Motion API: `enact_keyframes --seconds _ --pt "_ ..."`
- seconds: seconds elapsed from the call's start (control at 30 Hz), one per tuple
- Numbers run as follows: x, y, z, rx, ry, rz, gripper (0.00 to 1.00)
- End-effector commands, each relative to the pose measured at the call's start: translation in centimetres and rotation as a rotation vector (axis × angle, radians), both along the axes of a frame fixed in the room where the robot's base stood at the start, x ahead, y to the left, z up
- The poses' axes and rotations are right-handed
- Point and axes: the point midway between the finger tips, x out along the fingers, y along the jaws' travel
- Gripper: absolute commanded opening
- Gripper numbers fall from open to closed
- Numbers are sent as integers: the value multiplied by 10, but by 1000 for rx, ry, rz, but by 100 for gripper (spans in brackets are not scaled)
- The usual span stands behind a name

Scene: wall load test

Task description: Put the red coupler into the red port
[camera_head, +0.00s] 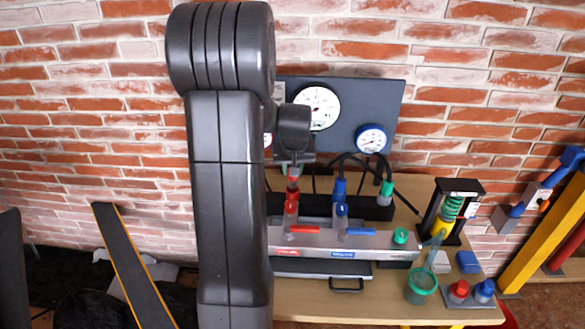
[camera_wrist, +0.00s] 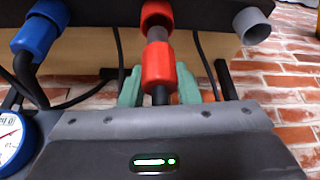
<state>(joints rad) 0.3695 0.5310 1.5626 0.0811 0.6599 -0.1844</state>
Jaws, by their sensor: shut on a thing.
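The red coupler shows in the head view (camera_head: 293,173) and in the wrist view (camera_wrist: 158,68), on a dark hose. My gripper (camera_wrist: 159,88) is shut on it, with one green fingertip on each side. In the head view, my gripper (camera_head: 293,160) hangs above the manifold. The red port (camera_wrist: 156,14) is straight ahead of the coupler in the wrist view; in the head view it stands just below the coupler (camera_head: 291,203). A grey metal piece shows between the two. I cannot tell how deep it sits in the port.
A blue coupler (camera_head: 338,187) on a black hose is beside the red one. A green coupler (camera_head: 386,188) stands further right. The metal manifold (camera_head: 380,241) has red and blue levers. Gauges sit on the panel (camera_head: 353,98) behind. A green cup (camera_head: 421,286) stands right.

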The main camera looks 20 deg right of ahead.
Motion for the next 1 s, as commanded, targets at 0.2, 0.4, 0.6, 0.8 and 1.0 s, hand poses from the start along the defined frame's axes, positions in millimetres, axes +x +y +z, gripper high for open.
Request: enact_keyframes --seconds 0.2,0.4,0.6,0.8,1.0 --pt "0 0 -2 0 -1 0 6" --pt "0 0 -8 0 0 0 6" --pt "0 0 -12 0 -1 0 6" --pt "0 0 -12 0 -1 0 6" --pt "0 0 -12 0 -1 0 6"
